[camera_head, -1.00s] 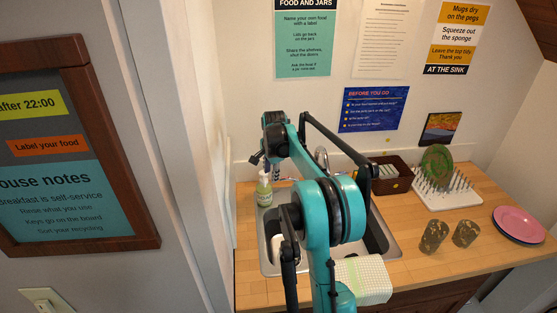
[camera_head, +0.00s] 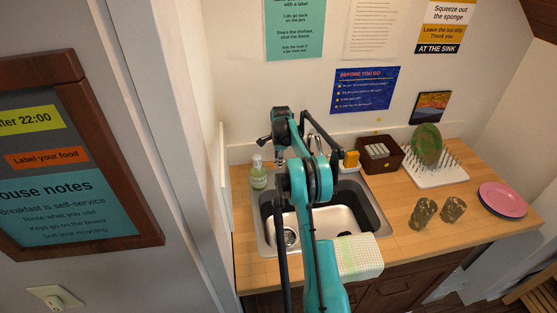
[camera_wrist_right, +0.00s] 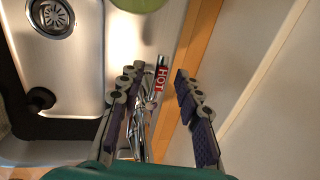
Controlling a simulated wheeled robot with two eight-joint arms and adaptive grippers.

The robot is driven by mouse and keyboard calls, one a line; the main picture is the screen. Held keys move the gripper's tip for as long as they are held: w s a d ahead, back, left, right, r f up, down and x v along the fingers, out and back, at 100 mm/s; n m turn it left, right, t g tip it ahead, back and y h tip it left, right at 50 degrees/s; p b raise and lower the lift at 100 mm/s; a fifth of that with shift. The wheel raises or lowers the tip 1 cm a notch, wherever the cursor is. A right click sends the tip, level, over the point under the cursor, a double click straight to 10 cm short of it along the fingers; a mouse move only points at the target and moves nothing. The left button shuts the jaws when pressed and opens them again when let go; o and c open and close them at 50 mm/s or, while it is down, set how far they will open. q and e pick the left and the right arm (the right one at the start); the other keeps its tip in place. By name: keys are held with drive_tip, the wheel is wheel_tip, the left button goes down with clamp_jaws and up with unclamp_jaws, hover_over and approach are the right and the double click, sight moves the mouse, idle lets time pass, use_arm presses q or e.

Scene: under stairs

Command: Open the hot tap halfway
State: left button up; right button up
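The hot tap lever (camera_wrist_right: 161,82) shows in the right wrist view as a chrome handle with a red HOT label. My right gripper (camera_wrist_right: 158,77) is open, with the lever between its two spread fingers; I cannot tell whether either finger touches it. In the head view, my right gripper (camera_head: 268,143) is behind the sink, near the soap bottle, and small. There the chrome tap (camera_head: 318,138) shows partly behind my arm; the hot lever is not clear. My left gripper is not in view.
The steel sink (camera_head: 346,217) lies in the wooden counter (camera_head: 410,255). A green soap bottle (camera_head: 258,178) stands at its back left corner. A brown caddy (camera_head: 388,163), a dish rack (camera_head: 440,178), two glasses and stacked plates (camera_head: 503,197) stand to the right. A cloth (camera_head: 358,257) hangs at the front.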

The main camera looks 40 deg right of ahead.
drive_tip(key=shift+f, duration=0.1)
clamp_jaws()
idle(0.3)
drive_tip(key=shift+s+n+y+b, duration=0.3)
drive_tip(key=shift+s+n, duration=0.35)
drive_tip(key=shift+n, duration=0.8)
drive_tip(key=shift+s+n+y+b, duration=0.25)
drive_tip(key=shift+s+n+b, duration=0.35)
drive_tip(key=shift+n, duration=0.8)
drive_tip(key=shift+s+n+y+b, duration=0.25)
drive_tip(key=shift+s+n, duration=0.5)
drive_tip(key=shift+n, duration=0.7)
unclamp_jaws()
